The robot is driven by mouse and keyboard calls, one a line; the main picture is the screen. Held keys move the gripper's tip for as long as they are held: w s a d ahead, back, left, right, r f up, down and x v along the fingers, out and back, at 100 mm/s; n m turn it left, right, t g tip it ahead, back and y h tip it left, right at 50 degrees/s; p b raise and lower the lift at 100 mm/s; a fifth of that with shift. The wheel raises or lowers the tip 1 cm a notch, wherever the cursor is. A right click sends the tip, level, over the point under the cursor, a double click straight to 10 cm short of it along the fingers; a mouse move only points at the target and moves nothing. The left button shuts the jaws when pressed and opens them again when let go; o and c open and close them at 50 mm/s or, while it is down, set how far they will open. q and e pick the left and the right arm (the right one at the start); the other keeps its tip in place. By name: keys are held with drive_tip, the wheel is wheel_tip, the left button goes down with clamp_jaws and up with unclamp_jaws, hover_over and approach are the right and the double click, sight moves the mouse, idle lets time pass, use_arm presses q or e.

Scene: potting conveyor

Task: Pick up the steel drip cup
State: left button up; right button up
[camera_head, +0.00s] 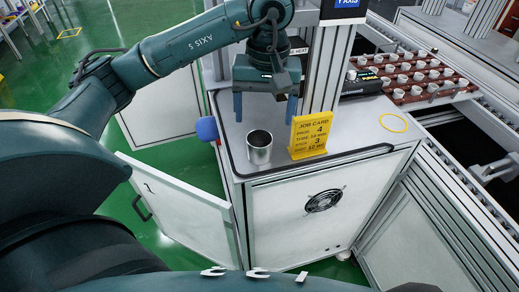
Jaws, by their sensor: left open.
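The steel drip cup (259,148) stands upright on the grey top of the white cabinet, near its front left edge. It is a shiny open cylinder and looks empty. My left gripper (265,115) points down above and behind the cup, with its two blue fingers spread wide apart and nothing between them. It does not touch the cup. My right gripper is not in view.
A yellow job card (310,136) stands just right of the cup. A yellow ring (393,123) marks the clear top farther right. A red-brown tray (420,80) of small cups lies behind. The cabinet door (183,207) hangs open at the left.

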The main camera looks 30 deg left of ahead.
use_arm(q)
hover_over(259, 145)
drive_tip(key=s+d, duration=0.3)
wheel_tip(259, 145, down, 6)
drive_tip(key=shift+f, duration=0.1)
drive_tip(key=f, duration=0.2)
drive_tip(key=a+f+p, duration=0.1)
drive_tip(key=f, duration=0.1)
drive_tip(key=shift+w+a+f, duration=0.1)
drive_tip(key=shift+f, duration=0.55)
drive_tip(key=shift+c, duration=0.5)
drive_tip(key=c, duration=1)
drive_tip(key=shift+r, duration=0.1)
